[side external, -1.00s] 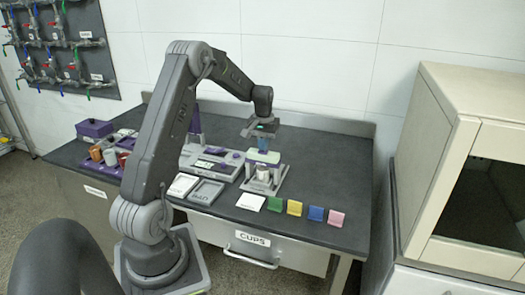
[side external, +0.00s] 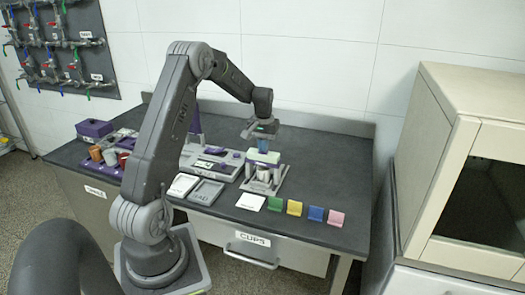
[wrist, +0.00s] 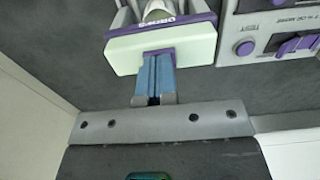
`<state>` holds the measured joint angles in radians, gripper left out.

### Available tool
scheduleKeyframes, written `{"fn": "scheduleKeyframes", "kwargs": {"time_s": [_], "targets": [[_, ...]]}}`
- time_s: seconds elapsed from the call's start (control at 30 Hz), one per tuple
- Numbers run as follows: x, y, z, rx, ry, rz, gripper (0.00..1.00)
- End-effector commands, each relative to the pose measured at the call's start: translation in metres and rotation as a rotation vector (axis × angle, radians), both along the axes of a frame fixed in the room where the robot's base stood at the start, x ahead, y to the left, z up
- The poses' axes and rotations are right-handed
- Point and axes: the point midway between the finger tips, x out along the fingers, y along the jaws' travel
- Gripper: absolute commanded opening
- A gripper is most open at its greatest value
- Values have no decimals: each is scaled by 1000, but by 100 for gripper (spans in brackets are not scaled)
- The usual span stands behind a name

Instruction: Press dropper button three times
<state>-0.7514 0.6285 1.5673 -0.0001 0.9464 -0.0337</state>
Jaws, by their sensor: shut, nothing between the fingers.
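The dropper (side external: 263,157) is a pale green and purple head on a grey stand (side external: 262,187) on the dark bench. In the wrist view its pale green block (wrist: 195,48) has a purple edge with a label, shown upside down, that seems to read DROPS. A purple button (wrist: 158,51) sticks out of the block toward my gripper. My gripper (wrist: 155,56) is shut, its blue fingers together and empty, with the tips at the button. It also shows just above the dropper in the side view (side external: 264,149). Whether the button is pressed in cannot be told.
A pale cup (side external: 263,173) stands under the dropper head. A grey and purple control panel (wrist: 270,32) is beside it. A white card (side external: 250,202) and several coloured cards (side external: 294,208) line the front edge. A large beige cabinet (side external: 440,150) stands at the right.

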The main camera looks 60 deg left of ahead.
Motion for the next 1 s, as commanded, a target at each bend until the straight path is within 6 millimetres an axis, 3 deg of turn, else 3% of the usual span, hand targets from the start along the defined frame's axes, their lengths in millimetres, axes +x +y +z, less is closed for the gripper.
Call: {"fn": "scheduleKeyframes", "kwargs": {"time_s": [1.0], "targets": [[0,0,68,1,-1,0,0]]}}
